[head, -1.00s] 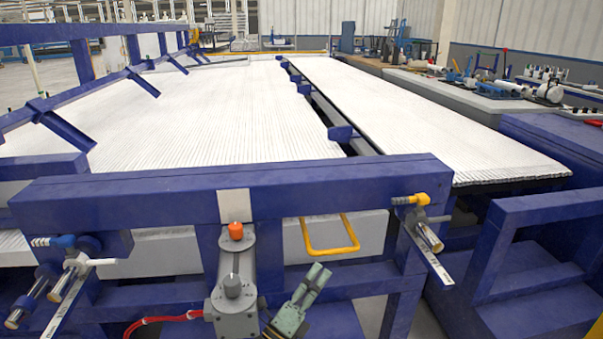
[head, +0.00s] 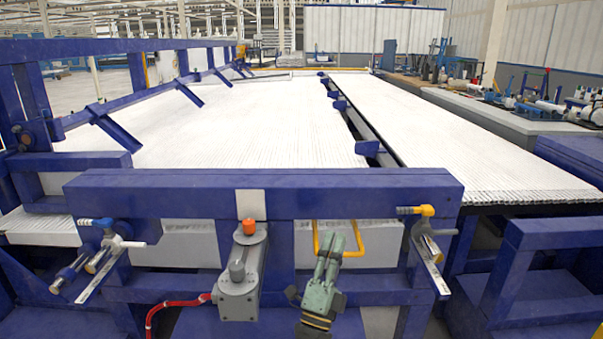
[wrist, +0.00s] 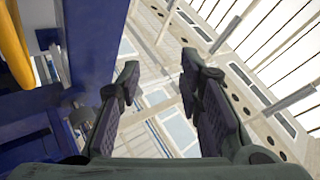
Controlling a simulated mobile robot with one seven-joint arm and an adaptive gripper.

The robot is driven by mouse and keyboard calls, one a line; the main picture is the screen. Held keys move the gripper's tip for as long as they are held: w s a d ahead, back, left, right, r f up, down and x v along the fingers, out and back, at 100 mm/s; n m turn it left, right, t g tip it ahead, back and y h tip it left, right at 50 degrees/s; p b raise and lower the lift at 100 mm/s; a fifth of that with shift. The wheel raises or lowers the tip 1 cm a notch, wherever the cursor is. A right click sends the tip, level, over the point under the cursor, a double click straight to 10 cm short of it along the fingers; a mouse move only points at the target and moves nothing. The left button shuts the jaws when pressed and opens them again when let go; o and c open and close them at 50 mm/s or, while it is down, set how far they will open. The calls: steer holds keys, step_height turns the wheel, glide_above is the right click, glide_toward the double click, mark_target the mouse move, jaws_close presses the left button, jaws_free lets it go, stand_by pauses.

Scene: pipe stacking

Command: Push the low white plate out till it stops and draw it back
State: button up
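The low white plate (head: 388,244) shows below the blue cross beam, with a yellow U-shaped handle (head: 360,238) on its front. My gripper (head: 330,240) is in front of the handle in the head view and covers part of it. In the wrist view, my gripper (wrist: 158,80) is open, its two dark fingers apart with nothing between them. A yellow bar (wrist: 14,55), which looks like the handle, lies left of the fingers there, outside the gap. I cannot tell whether the gripper touches the handle.
The blue cross beam (head: 340,190) spans above the plate; it also looks to be in the wrist view (wrist: 95,40). A grey cylinder with an orange cap (head: 249,228) stands left of my gripper. A clamp with a yellow lever (head: 427,211) is at right. White pipe beds (head: 230,125) lie behind.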

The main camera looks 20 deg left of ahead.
step_height(320, 180, up, 9)
steer(key=w+n+g+y, duration=0.2)
steer(key=n+g+y, duration=0.5)
steer(key=n, duration=1.3)
steer(key=s+a+r+n+t+y+p, duration=0.1)
steer(key=s+a+r+n+y+p, duration=0.1)
steer(key=s+a+r+y, duration=0.3)
steer(key=s+a+r+n, duration=0.1)
steer(key=a+r, duration=0.2)
steer(key=r, duration=0.2)
steer(key=shift+s+a+r+t, duration=0.2)
steer(key=shift+s+a+t, duration=0.1)
steer(key=shift+s, duration=0.05)
